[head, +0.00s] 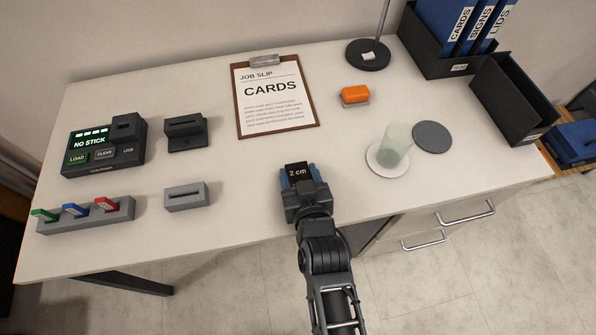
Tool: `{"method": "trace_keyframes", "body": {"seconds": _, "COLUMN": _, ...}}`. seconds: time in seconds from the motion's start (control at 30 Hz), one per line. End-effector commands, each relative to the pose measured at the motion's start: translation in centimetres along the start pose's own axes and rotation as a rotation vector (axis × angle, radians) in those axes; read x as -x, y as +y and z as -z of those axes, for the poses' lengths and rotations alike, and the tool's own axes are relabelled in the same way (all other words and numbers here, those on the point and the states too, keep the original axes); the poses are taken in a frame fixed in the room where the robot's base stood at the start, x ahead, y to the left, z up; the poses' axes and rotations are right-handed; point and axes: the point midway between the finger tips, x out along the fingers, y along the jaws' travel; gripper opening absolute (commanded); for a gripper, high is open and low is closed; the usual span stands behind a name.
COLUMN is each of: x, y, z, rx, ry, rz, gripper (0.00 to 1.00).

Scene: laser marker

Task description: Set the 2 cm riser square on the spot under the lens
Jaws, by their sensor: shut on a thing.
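The 2 cm riser (297,171) is a dark block with white "2 cm" lettering on top. It is at the near middle of the desk in the head view. My gripper (299,183) is shut on it, with bluish parts showing at both sides of the block. My arm comes up from the bottom of the picture. I cannot tell whether the riser touches the desk or hangs just above it. The lens and the spot under it are not in view.
A clipboard (295,119) reading CARDS lies behind the riser. A stick reader (103,159), a stick rack (85,224) and a grey slotted block (187,197) stand left. A translucent cup (397,140) stands right, beside a grey disc (432,137). The desk's front edge is close.

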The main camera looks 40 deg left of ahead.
Motion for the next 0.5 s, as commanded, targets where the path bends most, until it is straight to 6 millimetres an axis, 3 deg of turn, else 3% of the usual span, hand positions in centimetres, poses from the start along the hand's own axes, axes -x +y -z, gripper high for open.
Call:
{"method": "trace_keyframes", "body": {"seconds": 0.2, "x": 0.01, "y": 0.0, "z": 0.05, "rx": 0.0, "ry": 0.001, "rz": 0.0, "gripper": 0.19}}
{"method": "trace_keyframes", "body": {"seconds": 0.5, "x": 0.2, "y": 0.02, "z": 0.66, "rx": -0.001, "ry": 0.003, "rz": 0.0, "gripper": 0.19}}
